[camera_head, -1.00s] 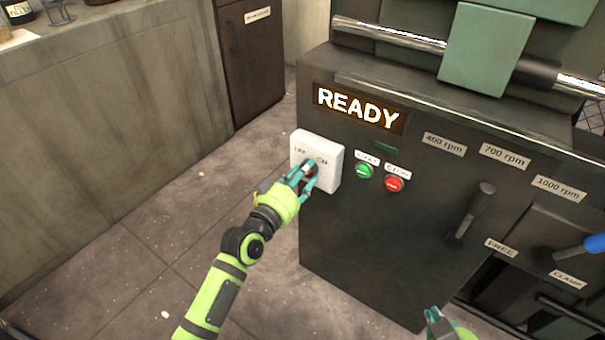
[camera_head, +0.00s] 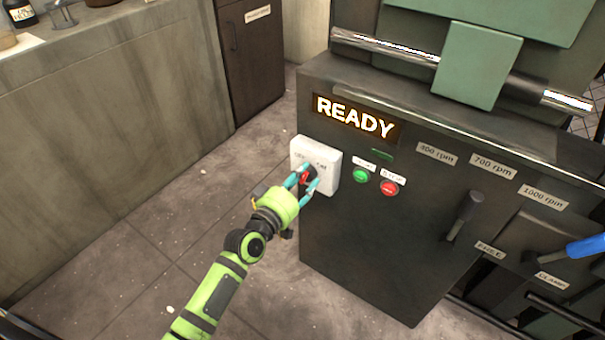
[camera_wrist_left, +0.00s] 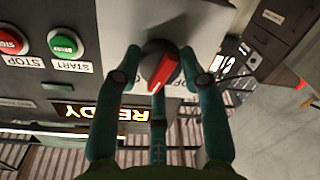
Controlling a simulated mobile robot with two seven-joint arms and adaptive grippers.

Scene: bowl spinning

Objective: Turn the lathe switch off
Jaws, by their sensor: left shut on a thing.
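The lathe switch is a black and red rotary knob (camera_wrist_left: 160,66) on a white box (camera_head: 326,157) at the left front of the dark lathe cabinet. My left gripper (camera_head: 308,180) is at the knob. In the left wrist view its teal fingers (camera_wrist_left: 160,80) stand on both sides of the knob, shut on it, with a third finger below. The knob's red pointer slants toward the lower left in that view. Fingers hide part of the box's lettering. My right gripper does not show in the head view now.
A lit READY sign (camera_head: 355,117) is above the box. A green start button (camera_head: 361,175) and a red stop button (camera_head: 390,188) are right of it. A dark lever (camera_head: 465,214) and a blue-handled lever (camera_head: 585,246) are farther right. Open floor lies left.

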